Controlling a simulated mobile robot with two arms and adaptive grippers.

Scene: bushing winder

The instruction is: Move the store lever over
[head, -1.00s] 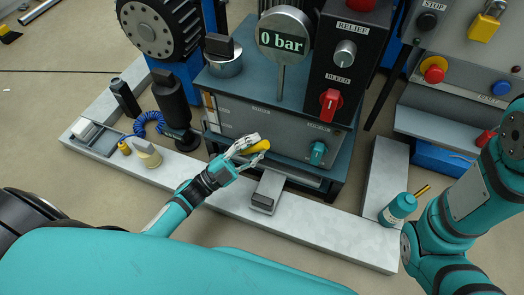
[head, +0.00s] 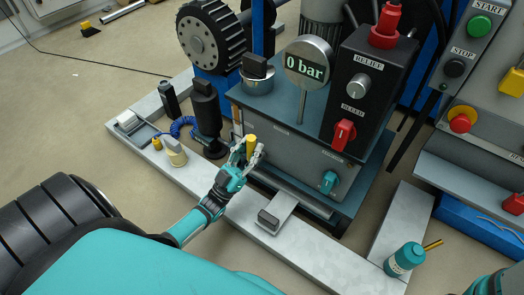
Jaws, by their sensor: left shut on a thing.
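The yellow lever (head: 251,146), which I take to be the store lever, is on the grey front panel (head: 285,150) of the pressure unit. It points roughly upward in the head view. My left gripper (head: 247,152) is shut on this lever, with a finger on either side of it. The fingers hide the lever's lower part and pivot, and the panel label near it cannot be read.
A teal knob (head: 328,182) sits at the panel's right. A gauge (head: 308,62) reads 0 bar; beside it is the red bleed handle (head: 343,134).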

